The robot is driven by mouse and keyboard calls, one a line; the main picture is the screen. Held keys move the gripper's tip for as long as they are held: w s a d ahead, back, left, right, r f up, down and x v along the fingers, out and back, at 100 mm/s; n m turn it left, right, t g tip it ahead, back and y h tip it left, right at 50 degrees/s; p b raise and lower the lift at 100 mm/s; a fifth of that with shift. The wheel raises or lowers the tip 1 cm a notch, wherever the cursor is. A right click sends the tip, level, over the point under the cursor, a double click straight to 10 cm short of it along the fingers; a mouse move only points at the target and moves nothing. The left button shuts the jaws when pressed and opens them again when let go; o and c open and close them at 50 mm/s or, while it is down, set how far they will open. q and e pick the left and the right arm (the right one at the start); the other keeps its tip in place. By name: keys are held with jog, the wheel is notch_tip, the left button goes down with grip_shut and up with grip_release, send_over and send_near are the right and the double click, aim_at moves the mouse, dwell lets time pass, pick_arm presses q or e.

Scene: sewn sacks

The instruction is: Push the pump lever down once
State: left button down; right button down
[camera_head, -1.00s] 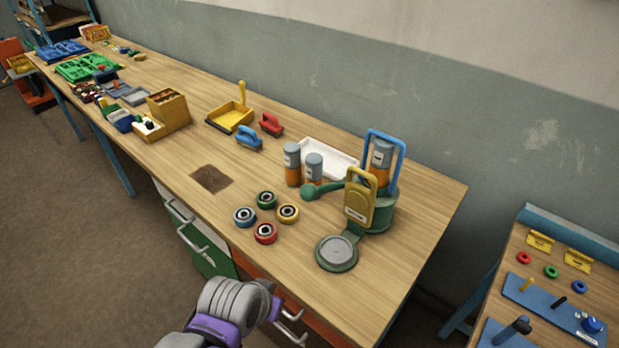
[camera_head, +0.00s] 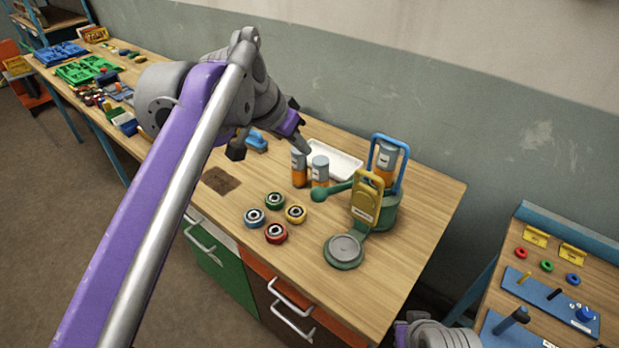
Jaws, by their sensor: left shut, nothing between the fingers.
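The pump (camera_head: 388,212) is green, with a blue upright handle frame and a yellow plate (camera_head: 367,198) in front; it stands near the right end of the workbench. Its green lever (camera_head: 334,189) sticks out to the left and ends in a round knob. My left gripper (camera_head: 304,147) is shut and empty. In the picture it is above and slightly left of the knob, beside the top of a grey-orange canister (camera_head: 299,168); I cannot tell whether it touches the canister. My right gripper is not in view; only a grey and purple part of my body shows at the bottom edge.
A second canister (camera_head: 319,172) stands close behind the knob. A white tray (camera_head: 336,160) lies behind the canisters. Several coloured rings, including a red one (camera_head: 276,232), lie left of the pump. A round grey pad (camera_head: 344,248) is in front. A side table (camera_head: 545,290) is at right.

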pick_arm(q)
send_over(316, 190)
jog(key=f, duration=0.7)
jog(key=shift+w+d+f, duration=0.15)
jog(key=shift+w+f, duration=0.1)
jog(key=shift+f, duration=0.15)
notch_tip(316, 190, down, 4)
jog(key=shift+r, duration=0.2)
jog(key=shift+s+f+b, duration=0.25)
jog(key=shift+f+b, duration=0.05)
jog(key=shift+f, duration=0.1)
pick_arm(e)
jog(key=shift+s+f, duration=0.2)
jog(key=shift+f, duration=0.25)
pick_arm(q)
jog(key=shift+w, duration=0.1)
